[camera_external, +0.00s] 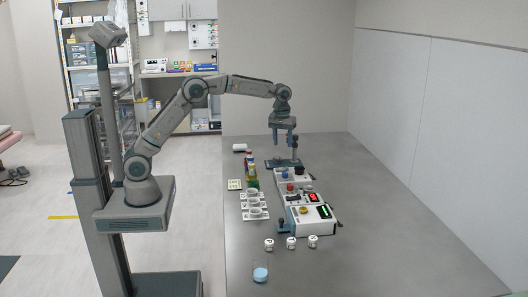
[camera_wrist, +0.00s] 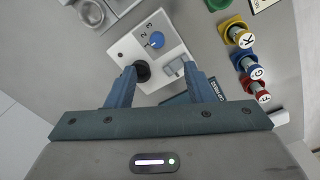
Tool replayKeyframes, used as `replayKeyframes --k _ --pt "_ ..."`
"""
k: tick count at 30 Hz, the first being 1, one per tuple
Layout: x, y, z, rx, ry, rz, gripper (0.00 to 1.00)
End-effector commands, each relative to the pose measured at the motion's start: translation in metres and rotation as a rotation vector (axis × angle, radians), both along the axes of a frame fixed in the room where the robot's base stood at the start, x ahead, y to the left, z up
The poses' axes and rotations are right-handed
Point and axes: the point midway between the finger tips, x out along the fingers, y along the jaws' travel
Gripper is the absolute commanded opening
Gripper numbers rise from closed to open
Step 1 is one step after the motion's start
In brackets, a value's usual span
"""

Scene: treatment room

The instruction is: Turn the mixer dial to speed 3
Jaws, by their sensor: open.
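The mixer (camera_external: 283,182) is a white box at the far end of a row of devices on the grey table. In the wrist view its white top (camera_wrist: 122,52) carries a blue dial (camera_wrist: 157,40) with small numerals beside it; 2 and 3 are readable. Which numeral the dial points at is too small to tell. A black knob (camera_wrist: 142,71) and a grey block (camera_wrist: 173,68) sit nearer my fingers. My gripper (camera_wrist: 160,72) is open and empty, with the dial beyond its fingertips. In the external view my gripper (camera_external: 283,141) points down above the far end of the row.
Colour-capped bottles (camera_wrist: 250,62) stand beside the mixer. Other devices (camera_external: 310,218) line up towards the camera. The table's right side is clear.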

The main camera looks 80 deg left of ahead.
Motion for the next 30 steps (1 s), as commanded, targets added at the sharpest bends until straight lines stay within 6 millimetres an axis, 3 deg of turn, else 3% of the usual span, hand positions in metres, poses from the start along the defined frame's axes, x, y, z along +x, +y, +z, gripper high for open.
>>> replayKeyframes --k 4,11,22,30 --pt "0.012 0.006 -0.009 -0.004 0.009 0.044 0.48" --pt "0.013 0.006 -0.030 -0.005 0.014 0.053 0.48" --pt "0.014 0.005 -0.106 -0.004 0.013 0.051 0.48" --pt "0.016 0.005 -0.141 -0.004 0.010 0.050 0.48"
